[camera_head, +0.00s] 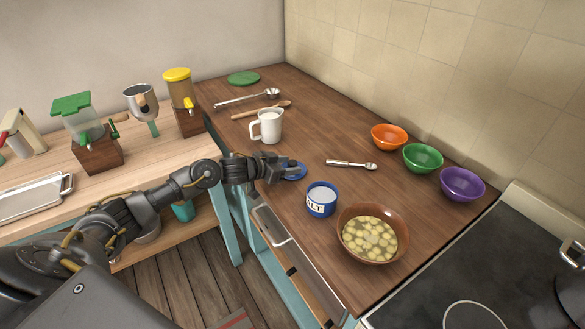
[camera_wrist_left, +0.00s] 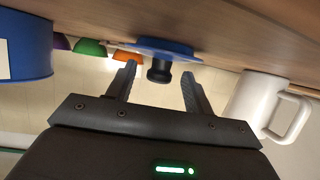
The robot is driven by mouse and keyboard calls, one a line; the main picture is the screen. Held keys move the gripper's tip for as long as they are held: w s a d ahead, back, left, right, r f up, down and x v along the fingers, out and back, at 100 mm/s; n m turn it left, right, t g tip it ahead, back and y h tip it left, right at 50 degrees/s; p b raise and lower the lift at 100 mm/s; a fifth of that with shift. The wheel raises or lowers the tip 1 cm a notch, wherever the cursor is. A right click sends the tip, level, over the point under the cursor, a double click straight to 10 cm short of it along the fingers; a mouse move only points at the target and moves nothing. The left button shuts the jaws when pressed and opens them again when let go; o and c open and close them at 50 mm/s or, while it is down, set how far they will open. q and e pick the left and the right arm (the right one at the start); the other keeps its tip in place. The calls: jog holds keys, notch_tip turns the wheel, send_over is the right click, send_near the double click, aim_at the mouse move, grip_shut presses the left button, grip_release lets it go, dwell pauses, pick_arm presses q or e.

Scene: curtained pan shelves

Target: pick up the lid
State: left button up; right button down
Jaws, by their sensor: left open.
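The blue lid (camera_head: 293,170) lies on the brown wooden counter, left of the blue salt pot. In the left wrist view, which is turned over, the lid (camera_wrist_left: 165,46) has a dark round knob (camera_wrist_left: 159,71). My left gripper (camera_head: 277,170) is beside the lid, low over the counter, and partly hides it in the head view. Its jaws are open and empty, with one fingertip to each side of the knob in the wrist picture. I cannot tell whether the knob is fully between them. My right gripper is not in view.
The open salt pot (camera_head: 321,199), a brown bowl of sliced food (camera_head: 372,234) and a white mug (camera_head: 267,126) stand near the lid. A metal spoon (camera_head: 350,164) lies beyond it. Orange, green and purple bowls line the wall. A green disc (camera_head: 243,78) lies at the back.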

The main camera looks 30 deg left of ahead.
pick_arm(q)
grip_shut()
jog(key=shift+r, duration=0.1)
